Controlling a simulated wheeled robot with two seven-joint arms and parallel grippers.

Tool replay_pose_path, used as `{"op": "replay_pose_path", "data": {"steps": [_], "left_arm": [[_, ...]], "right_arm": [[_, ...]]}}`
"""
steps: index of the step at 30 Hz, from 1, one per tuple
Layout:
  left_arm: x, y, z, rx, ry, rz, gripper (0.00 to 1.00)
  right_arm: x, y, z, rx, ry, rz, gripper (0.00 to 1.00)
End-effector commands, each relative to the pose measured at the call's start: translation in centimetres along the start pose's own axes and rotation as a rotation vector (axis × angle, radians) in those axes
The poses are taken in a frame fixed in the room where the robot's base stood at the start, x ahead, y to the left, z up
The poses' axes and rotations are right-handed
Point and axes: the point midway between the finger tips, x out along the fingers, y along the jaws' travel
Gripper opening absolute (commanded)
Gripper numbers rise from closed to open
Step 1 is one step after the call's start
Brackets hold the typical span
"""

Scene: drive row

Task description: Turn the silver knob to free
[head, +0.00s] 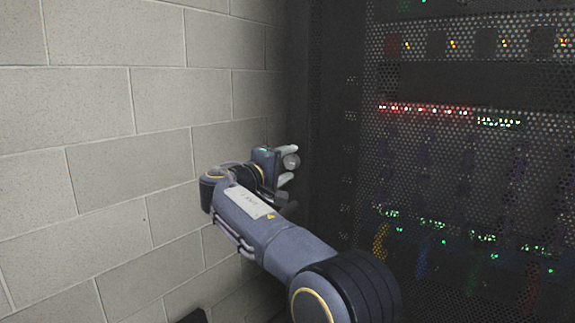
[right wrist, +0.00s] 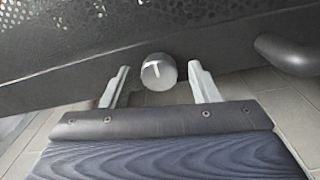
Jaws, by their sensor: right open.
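The silver knob (right wrist: 158,72) is a round grey cylinder with a white mark on its face. In the right wrist view it sits between and just beyond the two open fingers of my right gripper (right wrist: 160,86), with a gap on each side. In the head view the knob (head: 291,161) shows at the rack's left edge, with my right gripper (head: 286,166) around it or just in front of it. I cannot tell whether the fingers touch it. My left gripper is in neither view.
A dark rack with a perforated door (head: 455,170) and lit indicators fills the right side. A pale block wall (head: 100,110) stands close on the left. A dark rounded bar, perhaps a handle (right wrist: 290,55), lies right of the knob in the right wrist view.

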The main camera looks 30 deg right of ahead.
Motion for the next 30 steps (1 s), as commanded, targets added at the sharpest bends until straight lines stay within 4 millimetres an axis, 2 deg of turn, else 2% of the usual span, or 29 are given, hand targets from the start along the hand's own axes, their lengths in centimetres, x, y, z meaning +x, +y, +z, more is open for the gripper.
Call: {"op": "replay_pose_path", "data": {"steps": [9,13,18,30], "left_arm": [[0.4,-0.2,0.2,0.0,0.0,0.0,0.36],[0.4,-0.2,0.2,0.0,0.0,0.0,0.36],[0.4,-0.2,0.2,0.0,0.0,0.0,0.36],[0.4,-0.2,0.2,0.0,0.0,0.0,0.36]], "right_arm": [[-5.3,-0.1,-0.1,0.0,0.004,0.0,0.56],[-6.8,0.0,0.0,0.0,0.002,0.0,0.56],[-7.4,0.0,0.0,0.0,0.0,0.0,0.56],[-7.3,0.0,0.0,0.0,0.0,0.0,0.56]]}}
